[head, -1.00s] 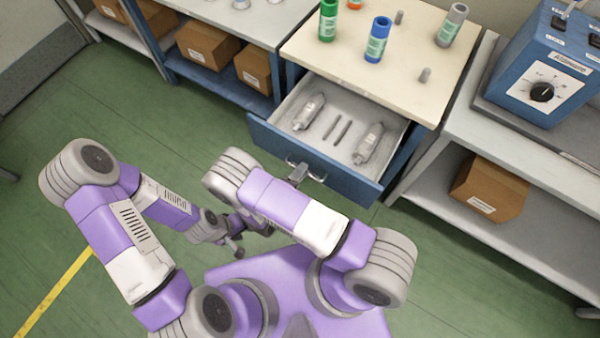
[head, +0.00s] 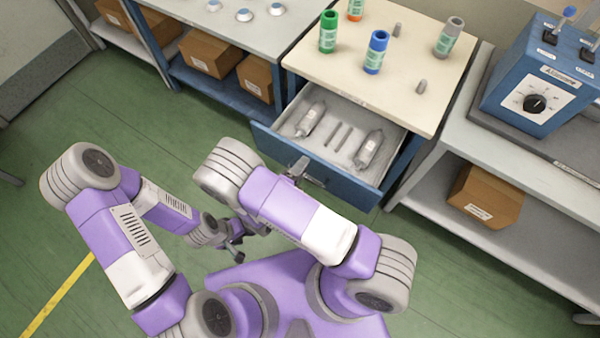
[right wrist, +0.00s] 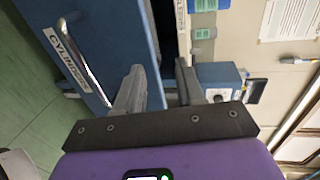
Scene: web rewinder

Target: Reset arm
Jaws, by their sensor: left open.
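The blue drawer (head: 330,172) under the cream bench top is pulled open. It holds two grey bottles (head: 310,117) (head: 369,149) and two thin dark rods (head: 338,135). My right gripper (head: 298,167) is close to the drawer front, by its metal handle. My left gripper (head: 250,238) is open and empty, low over the floor near my base. My right forearm partly overlaps the drawer's near side.
On the bench top (head: 440,75) stand a green tube (head: 328,33), a blue tube (head: 376,53) and a grey tube (head: 449,38). A blue control box (head: 540,85) is on the right bench. Cardboard boxes sit on lower shelves.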

